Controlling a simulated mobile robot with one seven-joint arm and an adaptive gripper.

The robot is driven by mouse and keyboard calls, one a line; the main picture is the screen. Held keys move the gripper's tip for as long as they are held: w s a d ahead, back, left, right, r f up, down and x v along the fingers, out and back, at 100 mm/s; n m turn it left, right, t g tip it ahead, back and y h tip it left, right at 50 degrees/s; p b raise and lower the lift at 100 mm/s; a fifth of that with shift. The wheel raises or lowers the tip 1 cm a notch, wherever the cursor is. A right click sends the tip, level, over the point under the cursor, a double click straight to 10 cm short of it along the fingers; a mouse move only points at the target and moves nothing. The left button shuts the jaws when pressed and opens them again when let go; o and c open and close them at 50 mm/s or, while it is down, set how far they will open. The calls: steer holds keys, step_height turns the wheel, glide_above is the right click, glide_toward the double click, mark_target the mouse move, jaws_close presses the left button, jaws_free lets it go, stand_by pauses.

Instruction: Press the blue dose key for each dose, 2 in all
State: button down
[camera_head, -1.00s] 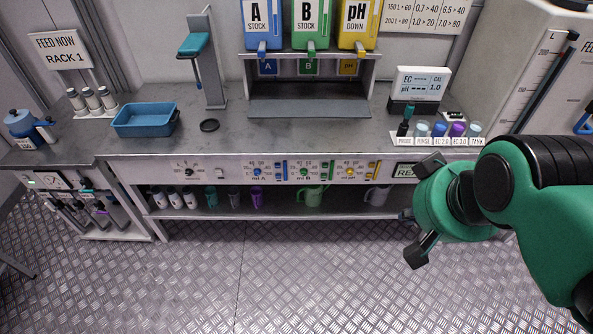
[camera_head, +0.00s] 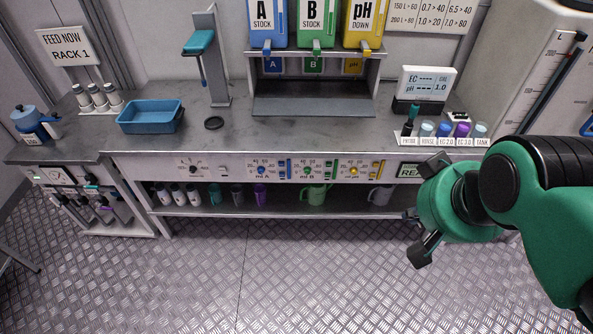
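The blue dose controls, marked "ml A", are on the bench's front panel: a round blue dial (camera_head: 262,170) with a narrow upright blue key (camera_head: 289,168) to its right. The key is small, and I cannot tell whether it is pressed. Above them stands the blue A stock container (camera_head: 266,22). My gripper (camera_head: 414,236) is at the lower right, in front of the bench and well to the right of the blue key. Its two dark fingers are spread apart, with nothing between them. It touches nothing that I can see.
Green (camera_head: 307,170) and yellow (camera_head: 353,170) dials share the panel. A lower shelf (camera_head: 340,207) holds cups and jugs. A blue tray (camera_head: 150,117) and a meter (camera_head: 427,84) stand on the bench. The metal floor (camera_head: 290,275) in front is clear.

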steer(key=w+a+f+t, duration=0.1)
steer(key=w+f, duration=0.1)
steer(key=w, duration=0.8)
steer(key=w+a+f+t+p, duration=0.1)
steer(key=w+a+f, duration=0.1)
steer(key=w, duration=0.9)
steer(key=w+a+f, duration=0.1)
steer(key=w+f, duration=0.2)
steer(key=w, duration=0.7)
steer(key=w+a+f+t+y, duration=0.1)
steer(key=w+a+f, duration=0.3)
steer(key=w+f, duration=0.45)
steer(key=w+a+f+y+p, duration=0.1)
steer(key=w+a+f, duration=0.25)
steer(key=f, duration=0.25)
steer(key=w+a+f+t+y, duration=0.1)
steer(key=w+a+f, duration=0.25)
steer(key=f, duration=0.25)
steer(key=w+a+f+y+p, duration=0.1)
steer(key=w+a+f, duration=0.25)
steer(key=f, duration=0.25)
steer(key=s+a+f+y, duration=0.1)
steer(key=a+f, duration=0.4)
steer(key=f, duration=0.5)
steer(key=s+a+f+y, duration=0.2)
steer(key=s+a+f, duration=0.2)
steer(key=f, duration=0.7)
steer(key=shift+a+f+y, duration=0.15)
steer(key=shift+a+y, duration=0.15)
steer(key=shift+a, duration=0.1)
